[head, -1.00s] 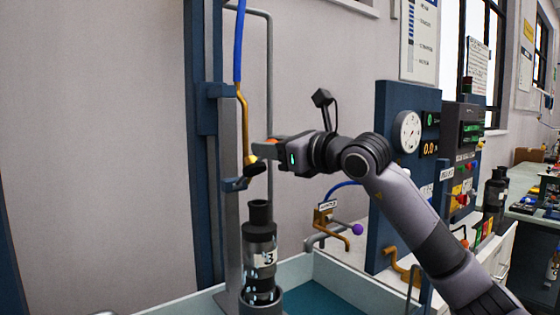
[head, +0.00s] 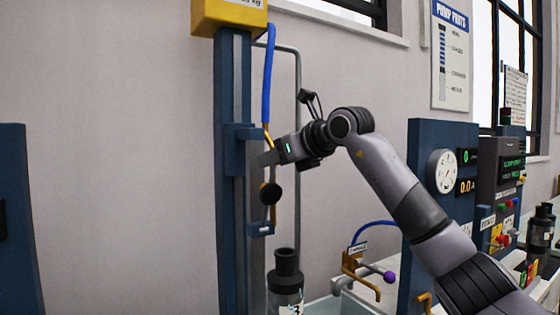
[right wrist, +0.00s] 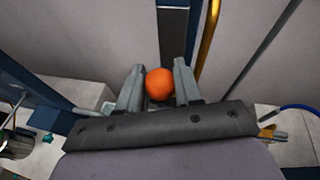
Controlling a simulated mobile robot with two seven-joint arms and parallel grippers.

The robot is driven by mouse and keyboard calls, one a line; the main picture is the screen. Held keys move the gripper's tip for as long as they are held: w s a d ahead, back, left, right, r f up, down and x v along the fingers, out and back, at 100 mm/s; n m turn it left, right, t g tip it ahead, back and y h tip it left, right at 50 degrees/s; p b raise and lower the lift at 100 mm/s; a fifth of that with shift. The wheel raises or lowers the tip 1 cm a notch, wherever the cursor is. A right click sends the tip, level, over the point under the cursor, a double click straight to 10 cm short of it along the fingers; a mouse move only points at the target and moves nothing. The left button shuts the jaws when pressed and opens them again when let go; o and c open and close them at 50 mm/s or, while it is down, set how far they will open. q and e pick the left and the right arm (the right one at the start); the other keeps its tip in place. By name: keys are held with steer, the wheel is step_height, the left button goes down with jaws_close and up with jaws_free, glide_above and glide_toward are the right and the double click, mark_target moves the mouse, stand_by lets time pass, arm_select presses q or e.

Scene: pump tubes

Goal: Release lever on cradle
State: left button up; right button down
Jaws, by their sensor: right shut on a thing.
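In the right wrist view, an orange ball (right wrist: 160,84), which looks like a lever's knob, sits between the two fingers of my right gripper (right wrist: 158,80). The gripper is shut on it. The lever's arm is hidden. In the head view my right gripper (head: 267,158) reaches left to the blue column (head: 233,180), close to the brass pipe (head: 272,212). I take the blue bracket (head: 243,134) on the column for part of the cradle, but cannot be sure. A dark round part (head: 270,193) hangs just below the gripper. My left gripper is not in view.
A dark pump tube (head: 286,285) stands upright below. A blue hose (head: 268,75) runs down into the brass pipe. A lever with a purple knob (head: 389,277) and a blue gauge panel (head: 425,170) stand to the right. The wall left of the column is bare.

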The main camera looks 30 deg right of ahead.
steer(key=shift+w+r+g, duration=0.15)
steer(key=shift+w+g, duration=0.4)
steer(key=shift+w, duration=0.2)
steer(key=shift+w+r+g, duration=0.15)
steer(key=shift+w+g, duration=0.4)
steer(key=shift+w, duration=0.2)
steer(key=shift+r, duration=0.1)
steer(key=c, duration=0.8)
jaws_free()
steer(key=shift+w, duration=0.1)
steer(key=shift+s+d+r, duration=0.1)
steer(key=shift+s+r, duration=0.05)
steer(key=shift+s, duration=0.25)
steer(key=b+v, duration=0.2)
steer(key=v, duration=0.4)
steer(key=shift+s+r, duration=0.1)
